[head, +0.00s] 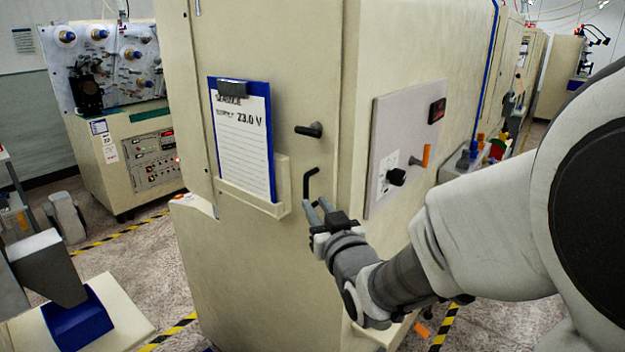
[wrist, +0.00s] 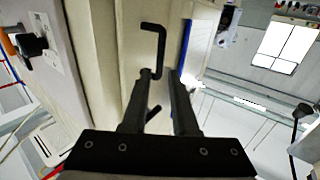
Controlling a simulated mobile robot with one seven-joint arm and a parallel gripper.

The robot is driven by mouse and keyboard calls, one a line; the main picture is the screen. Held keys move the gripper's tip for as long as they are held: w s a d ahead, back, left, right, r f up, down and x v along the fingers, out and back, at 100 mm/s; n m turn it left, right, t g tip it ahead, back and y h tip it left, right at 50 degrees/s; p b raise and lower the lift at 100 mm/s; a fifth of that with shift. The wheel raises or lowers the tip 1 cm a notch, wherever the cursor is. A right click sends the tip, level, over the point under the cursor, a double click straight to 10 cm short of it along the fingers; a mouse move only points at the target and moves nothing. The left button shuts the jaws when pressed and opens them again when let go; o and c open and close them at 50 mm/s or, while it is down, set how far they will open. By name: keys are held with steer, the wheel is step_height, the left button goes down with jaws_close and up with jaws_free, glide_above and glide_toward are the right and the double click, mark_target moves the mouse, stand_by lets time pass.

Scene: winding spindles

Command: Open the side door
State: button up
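The side door (head: 265,60) is a tall beige panel on the cabinet and looks shut. It carries a black lever (head: 309,130) and, below it, a black bent pull handle (head: 311,182). My gripper (head: 317,204) is just below the pull handle, with its fingers apart and nothing held. In the wrist view the pull handle (wrist: 160,45) is beyond the open fingertips (wrist: 160,73), with one end close to the left finger; I cannot tell whether they touch. The lever (wrist: 153,113) shows between the fingers in that view.
A blue clipboard (head: 240,125) sits in a holder left of the handles. A control panel (head: 405,140) with a black knob and an orange switch is to the right, near my arm. Another machine (head: 125,110) stands at the left, with speckled floor (head: 150,245) between.

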mark_target(307, 191)
steer(key=p+x, duration=0.1)
steer(key=x, duration=0.6)
steer(key=shift+w+a+f+p, duration=0.1)
steer(key=shift+w+p, duration=0.15)
steer(key=shift+p, duration=0.05)
jaws_close()
stand_by(1.2)
